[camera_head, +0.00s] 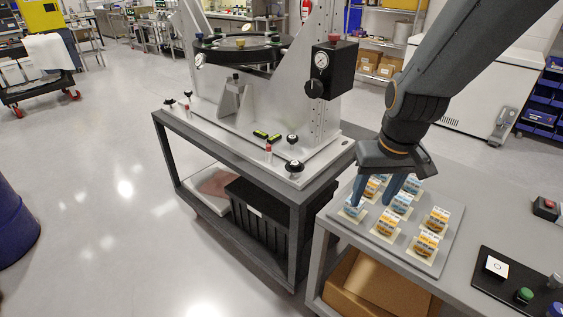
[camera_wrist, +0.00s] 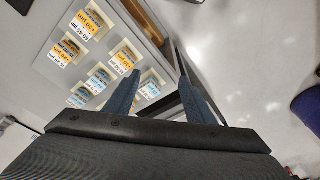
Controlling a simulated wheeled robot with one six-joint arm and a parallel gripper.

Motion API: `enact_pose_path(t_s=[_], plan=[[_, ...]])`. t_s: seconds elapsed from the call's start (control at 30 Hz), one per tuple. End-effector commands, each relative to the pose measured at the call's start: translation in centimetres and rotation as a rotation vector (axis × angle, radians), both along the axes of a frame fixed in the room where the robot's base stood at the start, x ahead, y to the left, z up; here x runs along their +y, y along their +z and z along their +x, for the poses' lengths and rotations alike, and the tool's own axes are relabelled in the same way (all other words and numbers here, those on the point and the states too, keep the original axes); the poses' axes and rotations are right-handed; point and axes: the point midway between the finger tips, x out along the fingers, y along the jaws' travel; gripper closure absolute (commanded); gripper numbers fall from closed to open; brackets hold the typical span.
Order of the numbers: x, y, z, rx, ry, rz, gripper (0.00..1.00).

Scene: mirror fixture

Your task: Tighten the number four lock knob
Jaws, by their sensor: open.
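The mirror fixture (camera_head: 245,118) stands on a grey table to the left of my gripper. Black lock knobs sit along its base plate: a front one (camera_head: 295,166), one just behind it (camera_head: 292,139), and two at the left end (camera_head: 169,103) (camera_head: 188,93). No numbers on them are legible, so I cannot tell which is number four. My gripper (camera_head: 374,193) is open and empty above the tray of labelled blocks, right of the front knobs and apart from them. Its two blue fingers also show in the wrist view (camera_wrist: 158,76), pointing away with nothing between them.
A grey tray (camera_head: 449,240) holds several orange- and blue-labelled blocks beneath my gripper; it also shows in the wrist view (camera_wrist: 55,95). A black panel with buttons (camera_head: 500,290) lies at the right. A gap separates the two tables. A blue drum (camera_head: 12,225) stands at the left.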

Motion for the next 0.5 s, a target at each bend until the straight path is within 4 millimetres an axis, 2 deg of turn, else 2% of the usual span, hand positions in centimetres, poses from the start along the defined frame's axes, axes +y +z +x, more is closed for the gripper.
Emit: enact_pose_path(t_s=[0.03, 0.2, 0.33, 0.4, 0.5], plan=[[1.5, -1.2, 3.5, -0.022, 0.057, 0.007, 0.51], [7.2, -2.3, 13.3, -0.101, 0.271, 0.036, 0.51], [11.4, -2.6, 18.7, -0.157, 0.409, 0.054, 0.51], [13.1, -2.6, 20.8, -0.181, 0.462, 0.06, 0.51], [14.6, -2.5, 22.5, -0.203, 0.511, 0.067, 0.51]])
